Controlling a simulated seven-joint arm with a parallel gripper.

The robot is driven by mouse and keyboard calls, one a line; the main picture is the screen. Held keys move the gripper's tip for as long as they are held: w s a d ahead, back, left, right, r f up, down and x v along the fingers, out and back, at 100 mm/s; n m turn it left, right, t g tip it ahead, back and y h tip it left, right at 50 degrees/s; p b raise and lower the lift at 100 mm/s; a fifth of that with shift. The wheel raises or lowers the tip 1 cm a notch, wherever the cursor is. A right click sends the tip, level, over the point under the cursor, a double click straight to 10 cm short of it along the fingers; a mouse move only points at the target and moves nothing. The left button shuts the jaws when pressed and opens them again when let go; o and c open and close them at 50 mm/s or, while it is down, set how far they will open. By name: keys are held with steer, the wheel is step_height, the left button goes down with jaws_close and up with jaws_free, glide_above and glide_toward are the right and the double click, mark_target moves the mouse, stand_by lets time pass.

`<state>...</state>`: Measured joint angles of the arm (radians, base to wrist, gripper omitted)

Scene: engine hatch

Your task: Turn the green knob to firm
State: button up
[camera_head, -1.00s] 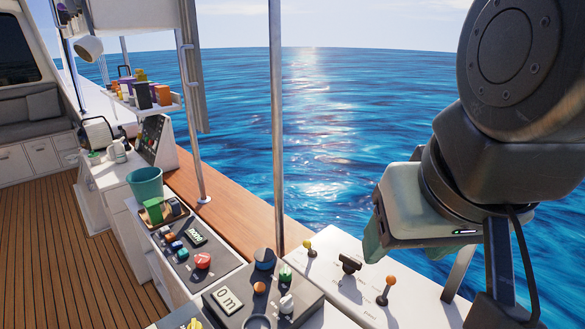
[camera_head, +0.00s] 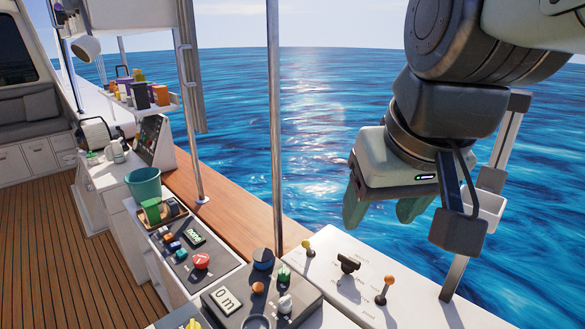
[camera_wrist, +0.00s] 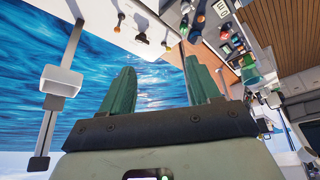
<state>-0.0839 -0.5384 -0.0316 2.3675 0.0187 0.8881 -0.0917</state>
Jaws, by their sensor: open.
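The green knob (camera_head: 284,275) sits on the near control panel (camera_head: 262,299), in the lower middle of the head view. It stands beside a blue knob (camera_head: 263,258), an orange knob (camera_head: 258,288) and a white knob (camera_head: 285,304). Its setting marks are too small to read. My gripper (camera_head: 382,218) hangs above and to the right of the panel, apart from it. Its green fingers are spread and empty. In the wrist view the two fingers (camera_wrist: 163,88) show wide apart, with panels beyond at the upper right.
A white panel with a yellow-tipped lever (camera_head: 307,246), a black handle (camera_head: 348,264) and an orange-tipped lever (camera_head: 387,283) lies below my gripper. A vertical pole (camera_head: 277,150) rises behind the green knob. A second panel with a red knob (camera_head: 202,261) and a teal bucket (camera_head: 145,183) stand further left.

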steer(key=w+a+f+n+g, duration=0.2)
steer(key=w+a+f, duration=0.1)
steer(key=w, duration=0.8)
steer(key=n+g, duration=0.3)
steer(key=n, duration=0.2)
glide_above(284, 269)
step_height(284, 269, down, 26)
steer(key=shift+h, duration=0.3)
step_height(284, 269, down, 11)
steer(key=shift+r, duration=0.2)
steer(key=c, duration=1)
steer(key=shift+c, duration=0.2)
